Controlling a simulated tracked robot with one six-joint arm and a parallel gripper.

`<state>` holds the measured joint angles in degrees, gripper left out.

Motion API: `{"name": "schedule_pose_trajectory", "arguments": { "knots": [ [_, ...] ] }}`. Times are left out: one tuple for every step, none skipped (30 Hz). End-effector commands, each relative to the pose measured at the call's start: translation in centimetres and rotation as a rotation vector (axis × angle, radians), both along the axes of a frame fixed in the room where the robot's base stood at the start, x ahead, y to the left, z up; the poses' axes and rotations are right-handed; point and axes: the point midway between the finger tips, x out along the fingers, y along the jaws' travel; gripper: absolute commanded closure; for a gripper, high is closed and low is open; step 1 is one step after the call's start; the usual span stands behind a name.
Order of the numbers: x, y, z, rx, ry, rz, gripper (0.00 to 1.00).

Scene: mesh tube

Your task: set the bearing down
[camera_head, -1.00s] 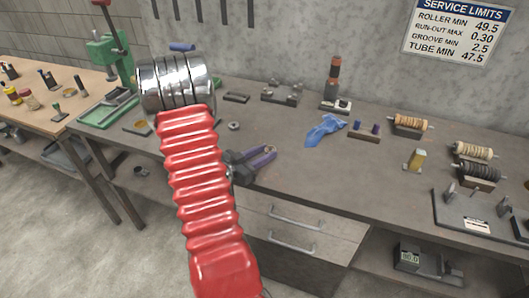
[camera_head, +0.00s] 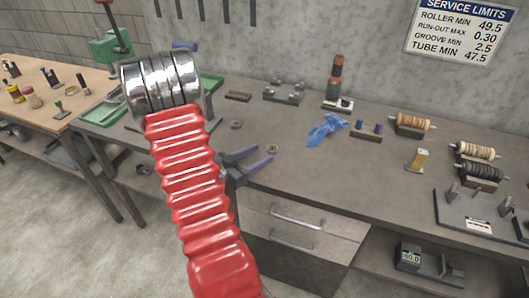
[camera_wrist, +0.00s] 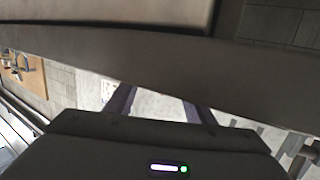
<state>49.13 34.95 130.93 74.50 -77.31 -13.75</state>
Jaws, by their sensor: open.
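My gripper (camera_head: 263,155) has purple fingers and is open at the front edge of the grey bench, left of its middle. A small ring, which looks like the bearing (camera_head: 272,149), sits on the bench just past the fingertips. It appears clear of both fingers, though contact is too small to judge. A second small grey ring (camera_head: 236,124) lies farther back on the bench. In the wrist view the two purple fingers (camera_wrist: 158,105) are spread apart with nothing visible between them; no bearing shows there.
Spools (camera_head: 410,124) and a fixture plate (camera_head: 478,216) are farther right. Drawers (camera_head: 297,217) are below. Bench around the ring is clear.

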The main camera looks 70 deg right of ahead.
Motion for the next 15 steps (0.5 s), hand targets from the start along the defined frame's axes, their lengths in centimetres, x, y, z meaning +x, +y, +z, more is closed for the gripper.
{"name": "schedule_pose_trajectory", "arguments": {
  "knots": [
    [0.5, 0.6, 0.1, 0.000, 0.000, 0.003, 0.51],
    [0.7, 1.0, 0.2, -0.001, 0.000, 0.004, 0.51],
    [1.0, 1.5, 0.3, 0.000, 0.000, 0.003, 0.51],
    [1.2, 1.8, 0.3, 0.000, 0.000, 0.003, 0.51],
    [1.5, 2.2, 0.4, 0.000, 0.000, 0.004, 0.51],
    [1.7, 2.7, 0.5, 0.000, 0.000, 0.003, 0.51],
    [1.9, 3.0, 0.5, 0.000, 0.000, 0.004, 0.51],
    [2.1, 3.4, 0.6, 0.000, 0.000, 0.004, 0.51],
    [2.4, 3.8, 0.7, 0.000, 0.000, 0.003, 0.51],
    [2.6, 4.2, 0.8, 0.000, -0.001, 0.004, 0.51],
    [2.8, 4.5, 0.8, 0.000, -0.001, 0.004, 0.51],
    [3.1, 4.9, 0.9, -0.001, 0.000, 0.002, 0.51],
    [3.3, 5.3, 1.0, -0.001, 0.000, 0.003, 0.51],
    [3.4, 5.6, 1.0, -0.001, 0.000, 0.003, 0.51],
    [3.6, 5.9, 1.0, 0.000, 0.000, 0.002, 0.51]
  ]
}}
